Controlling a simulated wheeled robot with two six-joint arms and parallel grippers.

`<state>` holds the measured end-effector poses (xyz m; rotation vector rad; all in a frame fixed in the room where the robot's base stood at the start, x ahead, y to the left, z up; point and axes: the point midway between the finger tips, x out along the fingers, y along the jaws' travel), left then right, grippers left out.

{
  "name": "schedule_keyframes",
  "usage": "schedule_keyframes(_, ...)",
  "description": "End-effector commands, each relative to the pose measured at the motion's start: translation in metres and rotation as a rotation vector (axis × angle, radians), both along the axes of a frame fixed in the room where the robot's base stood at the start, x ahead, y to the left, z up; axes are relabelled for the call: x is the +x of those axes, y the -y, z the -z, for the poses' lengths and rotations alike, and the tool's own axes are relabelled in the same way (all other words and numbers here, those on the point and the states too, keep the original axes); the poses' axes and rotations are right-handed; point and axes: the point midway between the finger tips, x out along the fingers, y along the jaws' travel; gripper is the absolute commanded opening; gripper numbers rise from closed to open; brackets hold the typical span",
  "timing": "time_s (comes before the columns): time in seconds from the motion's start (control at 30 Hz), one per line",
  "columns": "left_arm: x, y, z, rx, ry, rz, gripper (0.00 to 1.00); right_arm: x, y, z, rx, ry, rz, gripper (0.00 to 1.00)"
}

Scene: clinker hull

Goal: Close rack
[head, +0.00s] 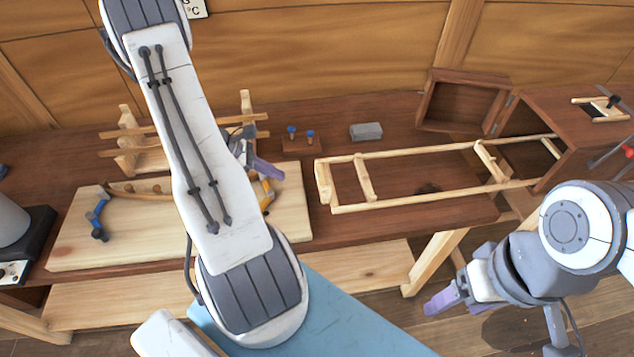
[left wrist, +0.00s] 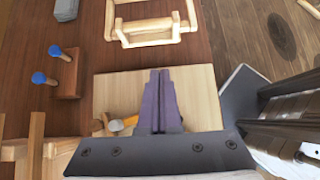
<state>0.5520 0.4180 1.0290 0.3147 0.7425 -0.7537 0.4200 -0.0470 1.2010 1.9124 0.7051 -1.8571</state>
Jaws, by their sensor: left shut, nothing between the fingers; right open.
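The rack (head: 440,205) is a long pale wooden frame with crosspieces. It sticks out to the left from the open mouth of a dark wooden box (head: 560,125), over the bench. Its near end also shows at the top of the left wrist view (left wrist: 150,27). My left gripper (head: 266,170) is shut and empty, over the pale board, left of the rack's end and apart from it. Its purple fingers (left wrist: 160,100) lie together in the left wrist view. My right gripper (head: 440,300) is open and empty, low in front of the bench, apart from the rack.
The box's door (head: 462,103) stands open at the back. A grey block (head: 366,131) and a small stand with blue-topped pegs (head: 301,141) lie behind the rack. A pale board (head: 150,238) with tools and a wooden stand (head: 145,150) fill the bench's left side.

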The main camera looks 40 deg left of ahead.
Motion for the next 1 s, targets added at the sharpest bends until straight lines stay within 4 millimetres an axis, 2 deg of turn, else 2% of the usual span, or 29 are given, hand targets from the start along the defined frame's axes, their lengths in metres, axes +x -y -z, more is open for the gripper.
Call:
schedule_keyframes(0.1,0.002,0.0,0.005,-0.007,-0.001,-0.017,0.0,0.0,0.0,-0.003,0.0,0.0,0.0,0.71)
schedule_keyframes(0.23,0.011,0.012,0.018,-0.009,-0.004,-0.013,0.0,0.0,0.0,-0.009,0.0,0.0,-0.001,0.71)
schedule_keyframes(0.6,0.049,0.051,0.072,-0.007,-0.004,-0.008,0.0,0.0,0.0,-0.034,0.0,0.0,-0.005,0.71)
schedule_keyframes(0.67,0.058,0.059,0.067,-0.004,-0.002,-0.007,0.0,0.0,0.0,-0.043,0.0,0.001,-0.006,0.71)
schedule_keyframes(0.8,0.07,0.07,0.069,-0.003,-0.002,-0.009,0.0,0.0,0.0,-0.051,0.0,0.001,-0.008,0.71)
schedule_keyframes(1.0,0.076,0.076,0.071,-0.002,-0.002,-0.011,0.0,0.0,0.0,-0.054,0.0,0.001,-0.009,0.71)
